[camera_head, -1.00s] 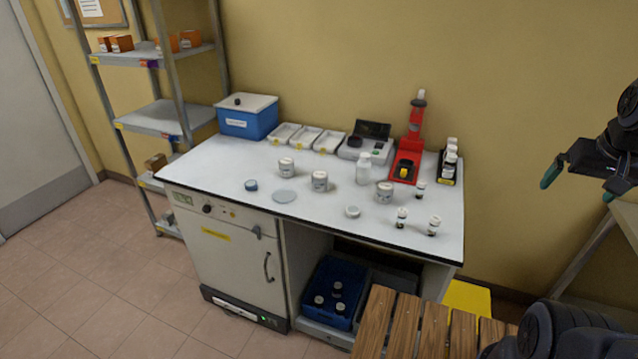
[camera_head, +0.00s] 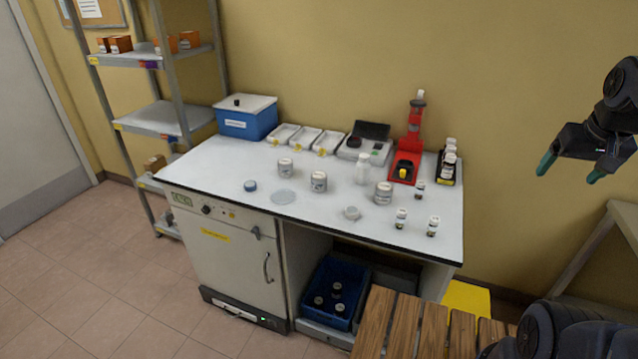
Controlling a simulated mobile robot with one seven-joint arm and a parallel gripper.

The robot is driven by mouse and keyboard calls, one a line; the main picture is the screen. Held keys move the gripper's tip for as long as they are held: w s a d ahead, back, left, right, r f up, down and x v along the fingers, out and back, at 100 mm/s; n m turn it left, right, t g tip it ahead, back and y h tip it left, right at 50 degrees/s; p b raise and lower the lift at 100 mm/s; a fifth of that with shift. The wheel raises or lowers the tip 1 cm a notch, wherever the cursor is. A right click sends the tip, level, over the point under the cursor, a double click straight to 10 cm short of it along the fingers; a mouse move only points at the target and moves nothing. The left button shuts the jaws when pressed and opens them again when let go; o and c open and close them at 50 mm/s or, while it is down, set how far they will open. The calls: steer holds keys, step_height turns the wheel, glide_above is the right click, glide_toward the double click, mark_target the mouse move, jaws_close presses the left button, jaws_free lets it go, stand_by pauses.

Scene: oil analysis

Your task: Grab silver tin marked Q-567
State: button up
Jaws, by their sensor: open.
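Three silver-grey tins with labels stand upright on the white table. One tin (camera_head: 285,166) is at the left, one (camera_head: 318,182) is in the middle, and one (camera_head: 383,193) is at the right. The label print is too small to read, so I cannot tell which is Q-567. My gripper (camera_head: 582,170) is at the right edge of the view, well right of the table and apart from all the tins. Its green-tipped fingers are spread and nothing is between them.
The table (camera_head: 225,165) also holds a blue box (camera_head: 246,122), white trays (camera_head: 304,138), a red device (camera_head: 408,150), a white bottle (camera_head: 362,168), small vials (camera_head: 401,219) and flat discs (camera_head: 283,197). A wooden slatted surface (camera_head: 388,325) is in front. Shelves (camera_head: 155,118) stand left.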

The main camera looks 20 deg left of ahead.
steer(key=w+a+r+n+g, duration=0.15)
steer(key=w+a+n, duration=0.25)
steer(key=w+a, duration=0.95)
steer(key=w+a+f+n, duration=0.1)
steer(key=w+a+n, duration=0.1)
steer(key=w+a, duration=0.4)
steer(key=w+a+f+n, duration=0.2)
steer(key=w+a, duration=0.2)
steer(key=a, duration=0.5)
steer(key=n+g, duration=0.3)
steer(key=n, duration=0.3)
glide_above(319, 175)
step_height(319, 175, down, 20)
steer(key=shift+w+f, duration=0.1)
steer(key=shift+f, duration=0.15)
steer(key=shift+a+f, duration=0.15)
steer(key=shift+f, duration=0.35)
step_height(319, 175, down, 10)
steer(key=shift+r, duration=0.1)
steer(key=shift+c, duration=0.4)
